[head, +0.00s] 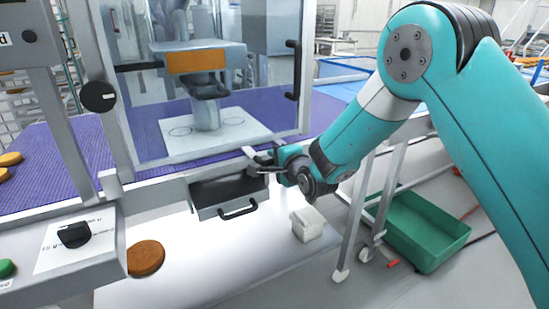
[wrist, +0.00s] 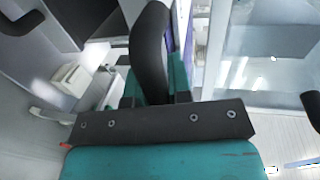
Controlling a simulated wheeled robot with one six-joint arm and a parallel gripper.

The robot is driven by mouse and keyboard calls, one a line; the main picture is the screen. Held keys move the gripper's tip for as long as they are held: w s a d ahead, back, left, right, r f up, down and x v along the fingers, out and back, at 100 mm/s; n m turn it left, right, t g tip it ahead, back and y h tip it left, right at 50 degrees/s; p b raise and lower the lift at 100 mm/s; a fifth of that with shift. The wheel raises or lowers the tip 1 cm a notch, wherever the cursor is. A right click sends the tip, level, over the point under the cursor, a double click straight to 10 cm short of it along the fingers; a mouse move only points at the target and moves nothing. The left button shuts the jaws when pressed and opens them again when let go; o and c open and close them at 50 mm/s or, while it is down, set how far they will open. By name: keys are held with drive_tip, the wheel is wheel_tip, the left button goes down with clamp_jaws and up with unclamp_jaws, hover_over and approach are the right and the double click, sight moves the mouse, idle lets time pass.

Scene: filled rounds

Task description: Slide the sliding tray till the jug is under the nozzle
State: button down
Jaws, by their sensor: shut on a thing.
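The sliding tray (head: 190,145) is a pale plate with ring outlines, behind the glass of the machine. The jug (head: 207,116), greyish and upright, stands on it between two rings. The nozzle unit (head: 200,60) with an orange band is above; its dark lower part (head: 207,91) hides the jug's top, and exact alignment cannot be told. My gripper (head: 262,163) is shut at the machine's front edge, at what looks like the tray's handle (head: 249,152); the grip is small and partly hidden.
A grey drawer (head: 222,190) with a black handle is just below my gripper. A white box (head: 307,223) stands below, and a green crate (head: 420,230) sits on the floor at right. The door has a black handle (head: 293,70). A control panel (head: 75,235) is at left.

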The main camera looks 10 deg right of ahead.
drive_tip(key=c, duration=1.1)
unclamp_jaws()
drive_tip(key=shift+o, duration=0.2)
drive_tip(key=shift+s, duration=0.1)
drive_tip(key=b+v, duration=0.2)
drive_tip(key=v, duration=1.5)
drive_tip(key=shift+s+d, duration=0.1)
drive_tip(key=s+r+n+g+p, duration=0.3)
drive_tip(key=s+r+n+g, duration=0.1)
drive_tip(key=s+n, duration=0.3)
drive_tip(key=s+r+n+g+h+p, duration=0.1)
drive_tip(key=s+r+n+g+p, duration=0.2)
drive_tip(key=s, duration=0.6)
drive_tip(key=s+d+r+n+g+p, duration=0.1)
drive_tip(key=s+r+n+g+p, duration=0.2)
drive_tip(key=s+r+n+g, duration=0.3)
drive_tip(key=s+n+g, duration=0.1)
drive_tip(key=s+n, duration=0.2)
drive_tip(key=n, duration=0.1)
drive_tip(key=shift+r+n+h+p, duration=0.3)
drive_tip(key=shift+p, duration=0.05)
